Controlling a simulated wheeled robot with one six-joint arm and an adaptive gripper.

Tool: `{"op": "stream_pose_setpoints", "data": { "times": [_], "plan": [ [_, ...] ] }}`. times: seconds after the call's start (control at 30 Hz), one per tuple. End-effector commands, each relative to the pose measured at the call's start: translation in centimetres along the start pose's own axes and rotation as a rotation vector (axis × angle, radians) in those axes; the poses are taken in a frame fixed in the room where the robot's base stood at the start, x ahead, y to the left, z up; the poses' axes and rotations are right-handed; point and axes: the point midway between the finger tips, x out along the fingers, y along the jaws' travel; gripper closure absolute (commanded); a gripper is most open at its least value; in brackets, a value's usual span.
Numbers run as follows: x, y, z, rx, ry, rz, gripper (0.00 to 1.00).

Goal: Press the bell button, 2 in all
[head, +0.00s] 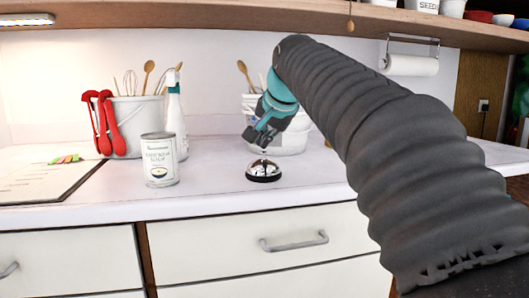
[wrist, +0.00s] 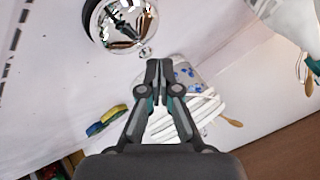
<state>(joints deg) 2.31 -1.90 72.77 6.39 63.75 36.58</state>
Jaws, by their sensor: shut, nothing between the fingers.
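The bell (head: 263,173) is a shiny chrome dome on a dark base, standing on the white counter near its front edge. Its small button (head: 263,153) sticks up on top. My gripper (head: 258,139) is shut and empty, tilted downward just above the bell. In the wrist view the shut fingertips (wrist: 155,66) are close to the bell (wrist: 120,20), which is partly cut off by the top edge. The small button (wrist: 145,52) shows just beyond the fingertips. I cannot tell for sure whether they touch; a small gap seems to show.
A soup can (head: 159,160) stands left of the bell. Behind it are a spray bottle (head: 175,120) and a utensil bucket (head: 135,125) with red tongs. A shelf (head: 220,18) runs overhead. The counter right of the bell is clear.

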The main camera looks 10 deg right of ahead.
Motion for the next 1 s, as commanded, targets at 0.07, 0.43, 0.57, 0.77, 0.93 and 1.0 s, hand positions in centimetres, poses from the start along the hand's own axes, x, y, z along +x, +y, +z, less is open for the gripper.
{"op": "stream_pose_setpoints", "data": {
  "times": [0.07, 0.43, 0.57, 0.77, 0.93, 1.0],
  "plan": [
    [-0.02, -0.02, -0.01, 0.000, 0.000, 0.000, 1.00],
    [0.16, 0.12, 0.12, 0.000, 0.000, 0.000, 1.00],
    [0.25, 0.18, 0.19, 0.000, 0.000, 0.000, 1.00],
    [0.40, 0.29, 0.29, 0.000, 0.000, 0.000, 1.00],
    [0.52, 0.38, 0.38, 0.000, 0.000, 0.000, 1.00],
    [0.57, 0.41, 0.42, 0.000, 0.000, 0.000, 1.00]
  ]
}}
